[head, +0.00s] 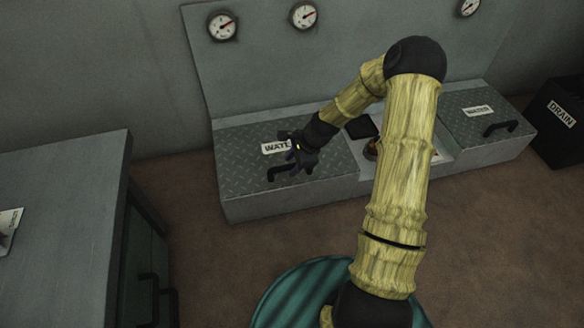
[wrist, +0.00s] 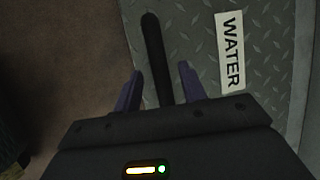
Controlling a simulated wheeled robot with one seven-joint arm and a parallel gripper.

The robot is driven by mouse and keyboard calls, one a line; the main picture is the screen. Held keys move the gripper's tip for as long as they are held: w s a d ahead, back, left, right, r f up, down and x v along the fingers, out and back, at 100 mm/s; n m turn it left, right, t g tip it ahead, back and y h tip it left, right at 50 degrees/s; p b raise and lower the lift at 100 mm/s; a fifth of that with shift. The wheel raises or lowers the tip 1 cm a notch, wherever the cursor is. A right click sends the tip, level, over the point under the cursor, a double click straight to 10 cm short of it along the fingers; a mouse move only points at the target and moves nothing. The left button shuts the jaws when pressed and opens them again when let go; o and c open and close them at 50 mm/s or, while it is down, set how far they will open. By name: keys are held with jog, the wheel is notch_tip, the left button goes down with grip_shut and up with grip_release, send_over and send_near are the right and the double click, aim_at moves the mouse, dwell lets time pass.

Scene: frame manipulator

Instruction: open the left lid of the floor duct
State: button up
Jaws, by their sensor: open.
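The floor duct is a low grey box along the back wall. Its left lid (head: 240,146) is a diamond-plate panel with a WATER label, lying flat and shut. The lid also fills much of the wrist view (wrist: 195,40). A black bar handle (head: 277,174) sits near its front edge. My gripper (head: 298,165) is over the handle, its fingers open. In the wrist view my gripper (wrist: 160,85) has one purple finger on each side of the handle (wrist: 155,45). I cannot tell whether the fingers touch it. The right lid (head: 480,115) is also shut.
Between the lids is an open middle section (head: 360,128) with dark items, partly hidden by my arm. A grey cabinet (head: 65,200) is at left. Brown floor (head: 230,255) lies clear in front of the duct.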

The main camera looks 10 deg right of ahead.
jog(key=shift+a+f, duration=0.1)
jog(key=shift+f, duration=0.05)
grip_shut()
dwell(0.4)
